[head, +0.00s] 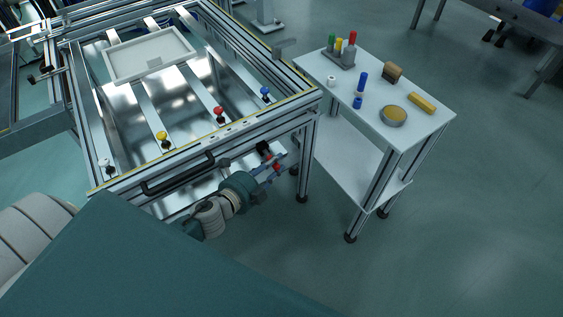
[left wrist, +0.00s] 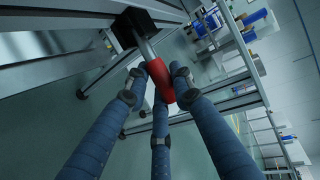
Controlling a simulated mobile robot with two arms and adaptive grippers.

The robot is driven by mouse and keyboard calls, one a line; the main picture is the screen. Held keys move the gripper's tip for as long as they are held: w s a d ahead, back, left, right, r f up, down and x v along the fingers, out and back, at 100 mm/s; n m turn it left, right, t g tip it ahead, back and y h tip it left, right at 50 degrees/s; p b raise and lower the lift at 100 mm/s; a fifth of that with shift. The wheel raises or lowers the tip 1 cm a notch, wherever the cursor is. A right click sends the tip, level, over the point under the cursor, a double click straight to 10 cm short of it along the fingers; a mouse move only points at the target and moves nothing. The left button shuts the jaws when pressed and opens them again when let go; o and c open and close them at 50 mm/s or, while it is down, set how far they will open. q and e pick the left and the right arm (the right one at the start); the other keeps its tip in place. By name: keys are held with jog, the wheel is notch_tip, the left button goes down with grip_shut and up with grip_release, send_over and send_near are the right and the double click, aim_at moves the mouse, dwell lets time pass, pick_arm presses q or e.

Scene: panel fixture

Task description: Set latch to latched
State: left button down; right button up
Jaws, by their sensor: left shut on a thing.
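The latch has a black mount (left wrist: 133,27), a short metal shaft and a red grip (left wrist: 160,80) in the left wrist view. In the head view its black mount (head: 263,147) sits under the front right corner of the metal frame. My left gripper (left wrist: 163,84) has its blue fingers closed around the red grip, touching it from both sides. In the head view my left gripper (head: 277,164) reaches in low beside the frame's front edge, and bits of red show between its fingers. My right gripper is not in view.
The aluminium frame (head: 215,130) with a black bar handle (head: 178,177) stands close above my left arm. Coloured knobs, including a red one (head: 219,111), are on its strips. A white side table (head: 425,120) with small items stands to the right. Open floor lies beyond.

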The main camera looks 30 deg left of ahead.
pick_arm(q)
jog(key=shift+s+h, duration=0.1)
jog(key=shift+h, duration=0.2)
jog(key=c, duration=1.4)
grip_release()
jog(key=shift+c, duration=0.2)
jog(key=v, duration=1.2)
